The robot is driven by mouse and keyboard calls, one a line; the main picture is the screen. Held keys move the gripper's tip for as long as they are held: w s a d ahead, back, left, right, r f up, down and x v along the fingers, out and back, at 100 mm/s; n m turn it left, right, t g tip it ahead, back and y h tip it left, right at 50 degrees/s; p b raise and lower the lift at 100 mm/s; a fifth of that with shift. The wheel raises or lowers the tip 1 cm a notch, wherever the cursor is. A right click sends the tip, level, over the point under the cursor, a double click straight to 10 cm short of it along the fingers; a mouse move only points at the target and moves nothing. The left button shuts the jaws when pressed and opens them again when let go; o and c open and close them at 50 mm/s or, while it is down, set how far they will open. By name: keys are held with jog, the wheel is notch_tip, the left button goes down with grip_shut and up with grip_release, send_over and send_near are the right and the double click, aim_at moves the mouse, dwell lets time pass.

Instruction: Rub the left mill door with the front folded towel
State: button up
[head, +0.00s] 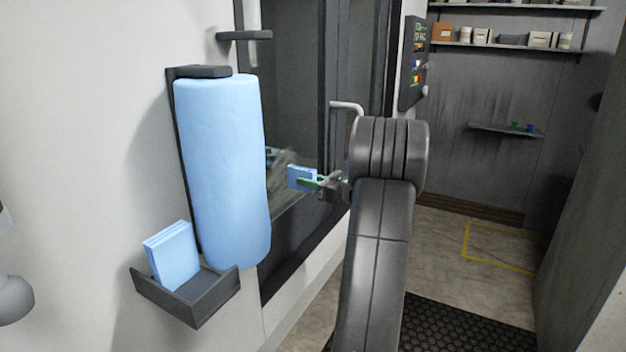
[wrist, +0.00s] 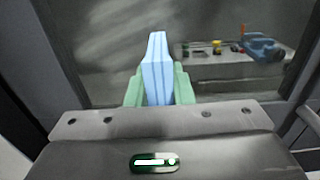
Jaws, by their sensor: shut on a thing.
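A light blue folded towel (head: 300,177) is held in my gripper (head: 322,183) in front of the left mill door (head: 296,100), a dark glass panel in a dark frame. In the wrist view the towel (wrist: 157,75) stands between the green fingertips of my gripper (wrist: 157,88), which are shut on it. Behind it, the door glass (wrist: 100,50) has pale grey smears. The towel is close to the glass; I cannot tell whether it touches. Another folded blue towel stack (head: 172,255) stands in a grey wall tray (head: 190,303).
A big blue roll (head: 222,170) hangs on the wall left of the door. A bent handle (head: 346,106) sticks out near the arm. A control panel (head: 414,62) is right of the doors. Shelves (head: 505,46) line the back wall.

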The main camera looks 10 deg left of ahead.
jog(key=shift+s+a+b, duration=0.55)
jog(key=shift+s+a, duration=1.4)
jog(key=shift+s, duration=3.45)
jog(key=shift+w+d+r+p, duration=0.2)
jog(key=shift+w+d+p, duration=0.55)
jog(key=shift+w, duration=0.95)
jog(key=shift+w+d+r+p, duration=0.2)
jog(key=shift+w+d+p, duration=0.3)
jog(key=shift+w+p, duration=0.9)
jog(key=shift+w+d+r+p, duration=0.2)
jog(key=shift+w+d+p, duration=0.35)
jog(key=shift+w, duration=1.5)
jog(key=shift+s+a+r, duration=0.7)
jog(key=shift+s+a, duration=1.15)
jog(key=shift+s, duration=3.3)
jog(key=w+d+r+p, duration=0.1)
jog(key=w+d+p, duration=0.1)
jog(key=w, duration=0.5)
jog(key=shift+d+r+p, duration=0.15)
jog(key=shift+d+p, duration=0.15)
